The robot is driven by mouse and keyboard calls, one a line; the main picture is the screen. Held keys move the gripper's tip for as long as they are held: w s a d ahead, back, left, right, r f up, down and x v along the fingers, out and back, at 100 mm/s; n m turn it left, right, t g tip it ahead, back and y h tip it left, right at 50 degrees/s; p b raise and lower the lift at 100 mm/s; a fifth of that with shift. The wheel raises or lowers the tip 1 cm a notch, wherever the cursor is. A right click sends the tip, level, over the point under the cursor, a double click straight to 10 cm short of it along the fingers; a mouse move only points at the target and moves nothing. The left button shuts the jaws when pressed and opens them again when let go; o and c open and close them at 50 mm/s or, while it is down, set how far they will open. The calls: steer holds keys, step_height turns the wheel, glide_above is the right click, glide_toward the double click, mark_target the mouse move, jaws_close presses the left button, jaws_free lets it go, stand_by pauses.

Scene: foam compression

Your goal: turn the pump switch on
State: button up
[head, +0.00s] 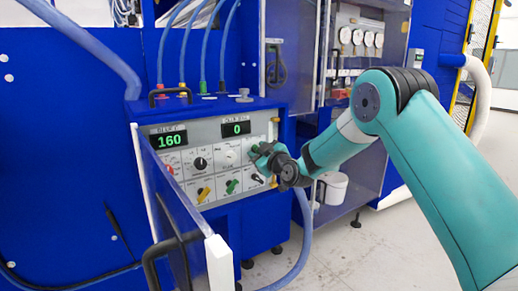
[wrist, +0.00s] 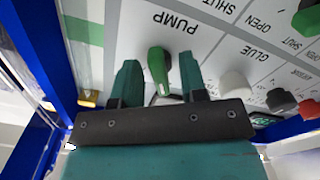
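The green pump switch (wrist: 158,68) sits on the white control panel beside the upside-down label "PUMP" in the wrist view. My gripper (wrist: 160,70) is open, with one teal finger on each side of the switch and a visible gap to each. In the head view my gripper (head: 262,152) is at the right part of the control panel (head: 206,132) and hides the pump switch there. The panel's displays read 160 and 0.
A white knob (wrist: 234,82), a black knob (wrist: 277,99) and a red knob (wrist: 308,108) are right of my gripper in the wrist view. A blue hose (head: 300,240) hangs below the panel's right side.

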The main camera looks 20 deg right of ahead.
steer(key=shift+w+a, duration=0.1)
steer(key=shift+w, duration=0.1)
jaws_close()
steer(key=shift+m, duration=0.3)
steer(key=m+b, duration=0.2)
steer(key=shift+f+m, duration=0.1)
steer(key=shift+m, duration=0.2)
steer(key=m+b, duration=0.1)
steer(key=m, duration=0.1)
steer(key=shift+m, duration=0.4)
steer(key=m, duration=0.5)
steer(key=shift+m+b, duration=0.35)
steer(key=shift+m, duration=0.05)
jaws_free()
